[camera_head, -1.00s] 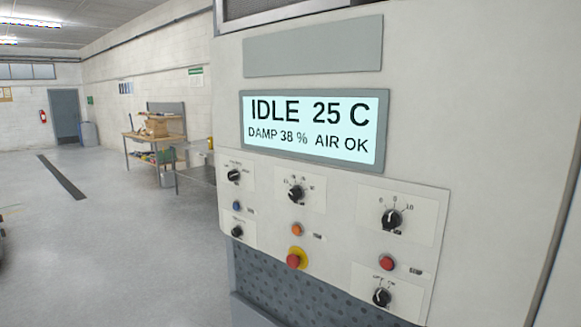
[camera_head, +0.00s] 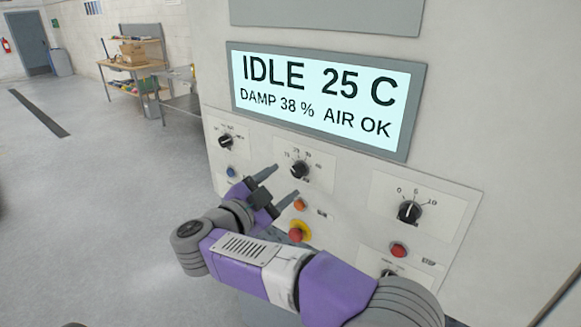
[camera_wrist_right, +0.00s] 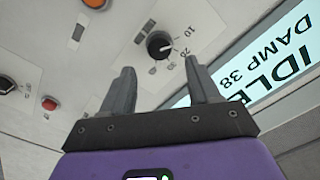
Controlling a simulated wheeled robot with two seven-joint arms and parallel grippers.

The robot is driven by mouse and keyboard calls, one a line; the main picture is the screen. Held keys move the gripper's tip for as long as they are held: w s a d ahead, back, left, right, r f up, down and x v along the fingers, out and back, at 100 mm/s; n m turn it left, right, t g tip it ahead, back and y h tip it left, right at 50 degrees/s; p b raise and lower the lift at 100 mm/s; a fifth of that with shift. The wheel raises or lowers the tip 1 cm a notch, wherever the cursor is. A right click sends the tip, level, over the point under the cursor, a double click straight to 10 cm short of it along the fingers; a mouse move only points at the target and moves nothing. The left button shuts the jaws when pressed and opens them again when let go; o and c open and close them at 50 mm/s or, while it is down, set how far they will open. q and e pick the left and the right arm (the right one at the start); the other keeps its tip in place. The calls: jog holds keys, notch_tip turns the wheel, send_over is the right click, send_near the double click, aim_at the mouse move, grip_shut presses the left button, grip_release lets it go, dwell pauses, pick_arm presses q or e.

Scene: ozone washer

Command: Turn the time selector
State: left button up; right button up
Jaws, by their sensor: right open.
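The control panel carries several black dials. The middle dial (camera_head: 300,170) has a numbered scale around it, and the right dial (camera_head: 409,212) is marked 0, 5, 10. I cannot read which dial is labelled as the time selector. My right gripper (camera_head: 277,185) is open and empty, its two fingers pointing at the panel just below and left of the middle dial. In the right wrist view, the middle dial (camera_wrist_right: 160,45) shows just beyond the open fingertips (camera_wrist_right: 160,68), apart from them. My left gripper is not in view.
The display (camera_head: 318,97) above reads IDLE 25 C, DAMP 38 %, AIR OK. An orange button (camera_head: 299,205), a red stop button on yellow (camera_head: 297,233), a red button (camera_head: 398,250) and a blue button (camera_head: 230,172) sit near the dials. A workbench (camera_head: 132,75) stands far left; the floor between is clear.

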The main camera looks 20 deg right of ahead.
aim_at(296, 172)
jog(key=x, duration=0.4)
jog(key=shift+w+d+f, duration=0.2)
jog(key=shift+w, duration=0.2)
jog(key=shift+w+d+p, duration=0.2)
jog(key=shift+p, duration=0.1)
jog(key=shift+d+r, duration=0.1)
jog(key=shift+d, duration=0.1)
jog(key=shift+w, duration=0.1)
